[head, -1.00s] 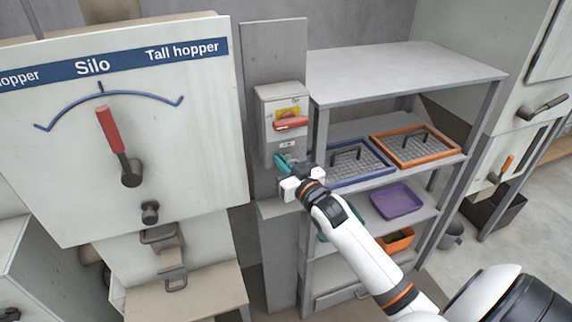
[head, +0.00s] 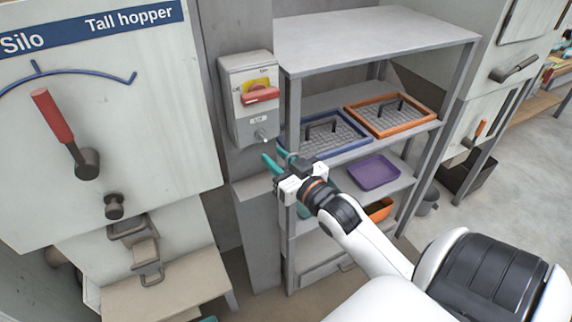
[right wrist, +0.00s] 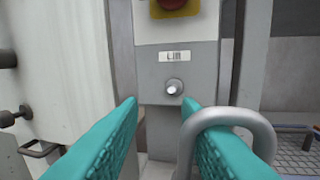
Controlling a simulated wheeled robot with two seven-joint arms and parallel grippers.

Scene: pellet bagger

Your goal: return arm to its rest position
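My right gripper (head: 278,159) is in front of and below the grey switch box (head: 236,110), apart from it. Its two teal fingers are spread, with a gap between them in the right wrist view (right wrist: 160,140). A grey metal loop (right wrist: 232,117) crosses over the right-hand finger there; I cannot tell if it touches or hangs on it. The box carries a red handle (head: 261,96) on a yellow plate. Below it are a small label (right wrist: 174,57) and a round silver stud (right wrist: 174,87). My left gripper is not in view.
A grey shelf rack (head: 375,42) stands right behind my right arm, holding a blue-rimmed tray (head: 338,151), an orange-rimmed tray (head: 425,123) and a purple bin (head: 374,172). The Silo panel (head: 150,110) with its red-gripped lever (head: 55,118) is at left. Floor is open at far right.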

